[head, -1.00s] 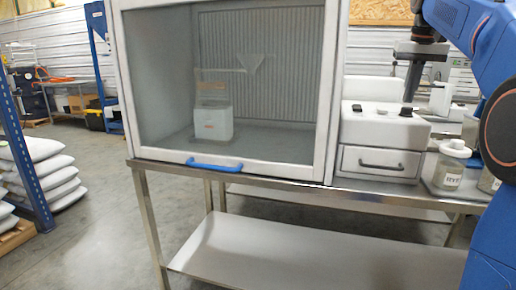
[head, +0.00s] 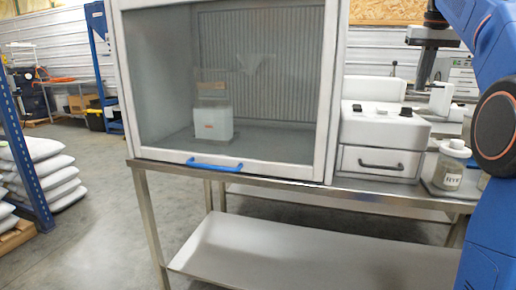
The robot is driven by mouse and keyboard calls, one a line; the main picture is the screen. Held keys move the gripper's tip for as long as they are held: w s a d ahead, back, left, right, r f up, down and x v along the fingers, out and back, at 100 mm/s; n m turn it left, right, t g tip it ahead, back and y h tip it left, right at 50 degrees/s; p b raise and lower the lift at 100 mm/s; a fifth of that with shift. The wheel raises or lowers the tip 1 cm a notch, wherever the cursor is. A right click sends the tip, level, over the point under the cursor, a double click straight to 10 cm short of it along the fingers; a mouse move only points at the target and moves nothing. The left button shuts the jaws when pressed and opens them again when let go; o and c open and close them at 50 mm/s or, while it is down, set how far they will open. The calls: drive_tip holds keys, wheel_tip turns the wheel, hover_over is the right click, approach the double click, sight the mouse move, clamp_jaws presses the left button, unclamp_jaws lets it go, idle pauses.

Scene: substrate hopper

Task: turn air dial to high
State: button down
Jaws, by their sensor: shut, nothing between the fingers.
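A white control box (head: 385,127) stands on the steel table to the right of the glass-fronted cabinet. A black knob (head: 406,111) sits at the right of its top face. A small dark control (head: 357,107) and a flat one (head: 382,112) sit to its left. I cannot read any marks, so which one is the air dial and its setting cannot be told. My gripper (head: 420,84) points down, shut and empty. In the picture it is above and right of the black knob, apart from it.
The cabinet (head: 333,90) with a blue handle (head: 215,166) stands left of the box. Below the box is a drawer (head: 380,163) with a black handle. A white-lidded jar (head: 449,170) stands right of it, close to my arm.

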drive_tip(key=shift+s+a+x, duration=0.1)
drive_tip(key=shift+s+x, duration=0.15)
drive_tip(key=shift+x, duration=0.85)
drive_tip(key=shift+s+a+x, duration=0.1)
drive_tip(key=shift+s+x, duration=0.15)
drive_tip(key=shift+x, duration=0.85)
drive_tip(key=shift+s+a+x, duration=0.1)
drive_tip(key=shift+s+x, duration=0.15)
drive_tip(key=shift+x, duration=0.85)
drive_tip(key=shift+f, duration=0.2)
drive_tip(key=shift+w+a, duration=0.1)
drive_tip(key=shift+a, duration=0.6)
drive_tip(key=shift+w+a, duration=0.3)
drive_tip(key=shift+a, duration=0.2)
drive_tip(key=shift+s, duration=0.1)
drive_tip(key=shift+s+a, duration=0.2)
drive_tip(key=w+v, duration=0.1)
drive_tip(key=v, duration=0.5)
drive_tip(key=shift+d, duration=0.2)
drive_tip(key=shift+w+r, duration=0.1)
drive_tip(key=shift+w, duration=0.05)
